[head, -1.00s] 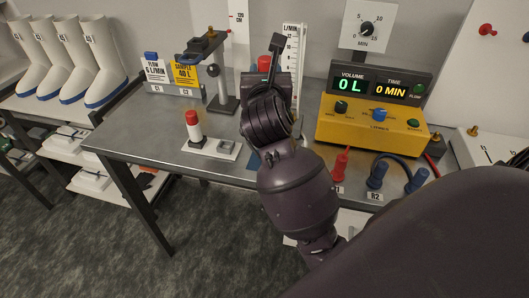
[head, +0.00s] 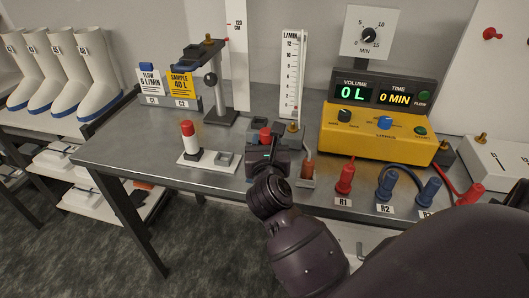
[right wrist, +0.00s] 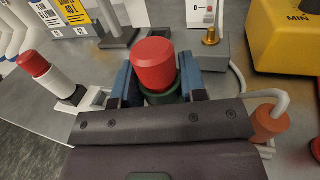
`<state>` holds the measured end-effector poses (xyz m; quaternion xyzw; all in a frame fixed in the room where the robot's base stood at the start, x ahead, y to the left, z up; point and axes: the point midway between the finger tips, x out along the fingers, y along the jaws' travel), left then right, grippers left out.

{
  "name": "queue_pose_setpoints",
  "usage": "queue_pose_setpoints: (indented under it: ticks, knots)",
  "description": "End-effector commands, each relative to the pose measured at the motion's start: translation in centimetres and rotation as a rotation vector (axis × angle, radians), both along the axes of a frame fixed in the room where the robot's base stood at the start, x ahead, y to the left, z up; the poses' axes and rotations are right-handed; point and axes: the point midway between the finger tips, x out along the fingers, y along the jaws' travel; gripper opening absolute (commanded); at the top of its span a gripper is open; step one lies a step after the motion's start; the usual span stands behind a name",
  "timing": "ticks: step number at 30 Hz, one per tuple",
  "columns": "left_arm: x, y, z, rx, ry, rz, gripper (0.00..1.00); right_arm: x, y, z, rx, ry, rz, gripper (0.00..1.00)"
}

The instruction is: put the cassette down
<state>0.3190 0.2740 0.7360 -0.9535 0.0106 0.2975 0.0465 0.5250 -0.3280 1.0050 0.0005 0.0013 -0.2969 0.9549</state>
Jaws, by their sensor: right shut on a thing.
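The cassette (right wrist: 154,62) has a red cap and a dark green band in the right wrist view. My right gripper (right wrist: 156,82) is shut on it, with one blue finger on each side. In the head view the cassette's red cap (head: 265,134) shows above my right gripper (head: 265,152), low over the middle of the bench. The cassette's lower end is hidden, so I cannot tell whether it touches anything. My left gripper is not in view.
A flow scale (head: 291,75) stands behind, and a yellow unit (head: 375,135) to the right. The bench's left part (head: 130,145) is clear.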

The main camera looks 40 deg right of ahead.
Motion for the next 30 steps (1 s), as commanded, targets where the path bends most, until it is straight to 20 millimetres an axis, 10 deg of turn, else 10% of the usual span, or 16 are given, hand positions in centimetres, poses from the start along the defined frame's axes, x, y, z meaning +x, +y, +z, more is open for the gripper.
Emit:
queue_pose_setpoints:
  ticks: [20,21,24,30]
  knots:
    - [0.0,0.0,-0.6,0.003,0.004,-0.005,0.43,0.0,0.0,-3.0,-0.001,0.001,0.0,0.16]
    - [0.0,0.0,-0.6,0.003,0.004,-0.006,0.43,0.0,0.0,-3.0,-0.001,0.001,0.0,0.42]
    - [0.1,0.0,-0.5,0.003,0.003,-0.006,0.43,0.0,0.0,-2.9,-0.001,-0.001,0.0,0.57]
    - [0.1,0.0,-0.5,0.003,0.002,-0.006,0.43,0.0,0.0,-2.9,-0.001,-0.001,0.0,0.64]
